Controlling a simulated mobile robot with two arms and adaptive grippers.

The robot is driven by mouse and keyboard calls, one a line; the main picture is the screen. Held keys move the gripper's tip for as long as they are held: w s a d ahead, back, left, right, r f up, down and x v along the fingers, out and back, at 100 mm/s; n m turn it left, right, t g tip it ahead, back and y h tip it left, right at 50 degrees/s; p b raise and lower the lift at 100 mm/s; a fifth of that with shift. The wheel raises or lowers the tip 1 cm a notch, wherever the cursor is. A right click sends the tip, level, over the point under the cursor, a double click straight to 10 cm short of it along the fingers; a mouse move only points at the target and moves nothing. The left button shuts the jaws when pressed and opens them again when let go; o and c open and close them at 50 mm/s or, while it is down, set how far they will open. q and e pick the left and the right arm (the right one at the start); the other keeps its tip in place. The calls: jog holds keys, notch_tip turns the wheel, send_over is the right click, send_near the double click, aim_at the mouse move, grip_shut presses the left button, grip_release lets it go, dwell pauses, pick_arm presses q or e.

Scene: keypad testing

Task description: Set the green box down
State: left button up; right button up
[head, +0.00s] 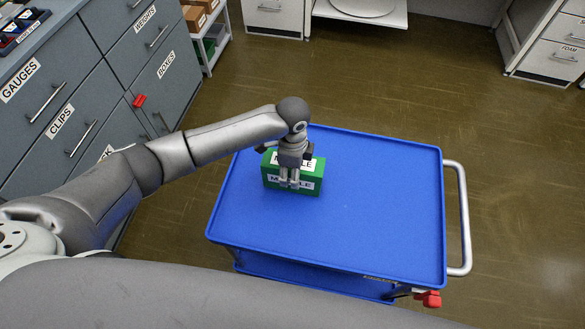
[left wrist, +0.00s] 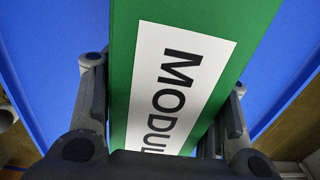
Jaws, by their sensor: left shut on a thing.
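The green box (head: 312,189) has white labels that start "MODUL" and are partly covered. It is at the upper left part of the blue cart's top tray (head: 360,220) in the head view. My left gripper (head: 289,183) comes down over it from above and is shut on it. In the left wrist view the box (left wrist: 122,70) fills the space between the two fingers of my gripper (left wrist: 165,125), one on each side. The box looks level and at or very near the tray surface; I cannot tell whether its underside touches. My right gripper is out of view.
The rest of the tray is bare, with a raised rim and a metal handle (head: 462,220) on the right. Grey drawer cabinets (head: 75,110) stand at the left. A shelf with cardboard boxes (head: 199,16) is behind. Open brown floor lies beyond the cart.

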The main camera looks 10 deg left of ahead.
pick_arm(q)
jog(key=o, duration=1.2)
notch_tip(320, 180, up, 12)
jog(key=shift+r+p, duration=0.1)
jog(key=shift+p, duration=0.3)
